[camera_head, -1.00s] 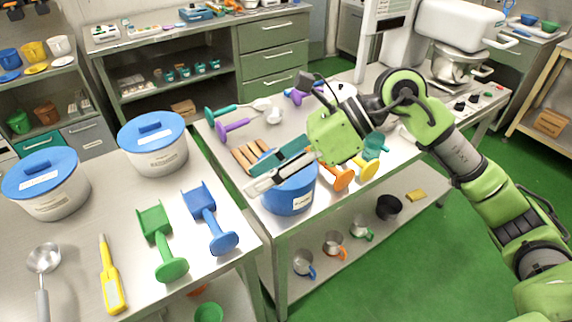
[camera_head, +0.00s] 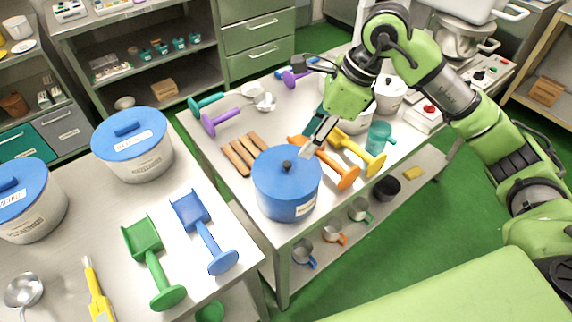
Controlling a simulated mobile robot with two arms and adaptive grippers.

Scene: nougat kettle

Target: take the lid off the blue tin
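The blue tin (camera_head: 288,204) stands near the front edge of the middle steel table. Its blue lid (camera_head: 270,176) is on it, with a dark knob (camera_head: 287,166) at the centre. My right gripper (camera_head: 307,151) points down and left, its tips just above and right of the knob, apparently apart from it. Its fingers overlap in this view, so their gap does not show. No object shows in it. My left gripper is not in view.
Wooden bars (camera_head: 243,154) lie left of the tin. Orange (camera_head: 343,177) and yellow (camera_head: 362,154) scoops lie close on its right, with a teal jug (camera_head: 378,138) beyond. White tubs with blue lids (camera_head: 133,145) stand on the left table.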

